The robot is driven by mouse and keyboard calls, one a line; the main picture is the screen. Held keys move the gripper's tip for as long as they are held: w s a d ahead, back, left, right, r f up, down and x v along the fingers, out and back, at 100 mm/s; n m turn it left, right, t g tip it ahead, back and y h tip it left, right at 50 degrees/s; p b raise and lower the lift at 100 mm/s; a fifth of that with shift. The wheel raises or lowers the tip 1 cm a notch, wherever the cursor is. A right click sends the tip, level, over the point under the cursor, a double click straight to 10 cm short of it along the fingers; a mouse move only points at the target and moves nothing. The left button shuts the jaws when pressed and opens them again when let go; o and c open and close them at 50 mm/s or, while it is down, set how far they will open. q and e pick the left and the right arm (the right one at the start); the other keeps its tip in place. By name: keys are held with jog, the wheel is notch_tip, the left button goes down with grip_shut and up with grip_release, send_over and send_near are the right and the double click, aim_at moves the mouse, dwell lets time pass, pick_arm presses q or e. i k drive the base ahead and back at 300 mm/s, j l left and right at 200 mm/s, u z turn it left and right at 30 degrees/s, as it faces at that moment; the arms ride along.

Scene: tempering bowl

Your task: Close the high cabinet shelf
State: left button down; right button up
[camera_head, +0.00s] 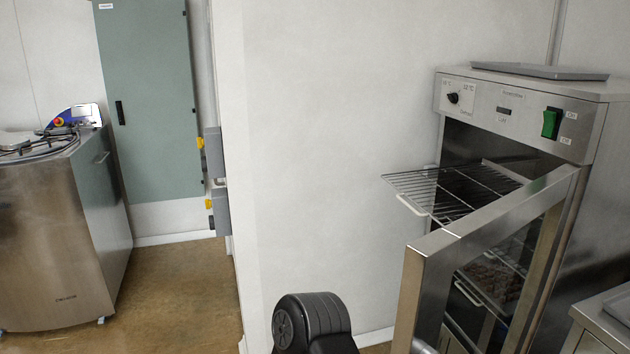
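A tall stainless steel cabinet (518,113) stands at the right, with a dial and a green switch on its top panel. Its framed door (500,215) is open and swings out toward me. A high wire shelf (440,192) sticks out of the cabinet to the left, past the opening, with a white handle at its front edge. A lower shelf (490,280) shows partly behind the door and seems to be inside. Neither gripper is in view. A black rounded part of my own arm shows at the bottom centre.
A steel machine (55,235) stands at the left beside a grey-green wall cabinet (150,100). A white wall (330,130) fills the middle. A steel counter (605,320) is at the lower right. The brown floor (180,290) at the left is clear.

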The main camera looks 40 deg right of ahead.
aim_at(514, 176)
jog(key=i+j, duration=0.25)
jog(key=i, duration=0.25)
jog(key=i+j+z, duration=0.15)
jog(key=i, duration=0.35)
jog(key=i+l+z, duration=0.15)
jog(key=i+z, duration=0.15)
jog(key=z, duration=0.2)
jog(key=i+z, duration=0.3)
jog(key=z, duration=0.2)
jog(key=i+z, duration=0.3)
jog(key=z, duration=0.15)
jog(key=i+j+z, duration=0.2)
jog(key=z, duration=0.3)
jog(key=i+l+z, duration=0.1)
jog(key=i+z, duration=0.75)
jog(key=z, duration=0.2)
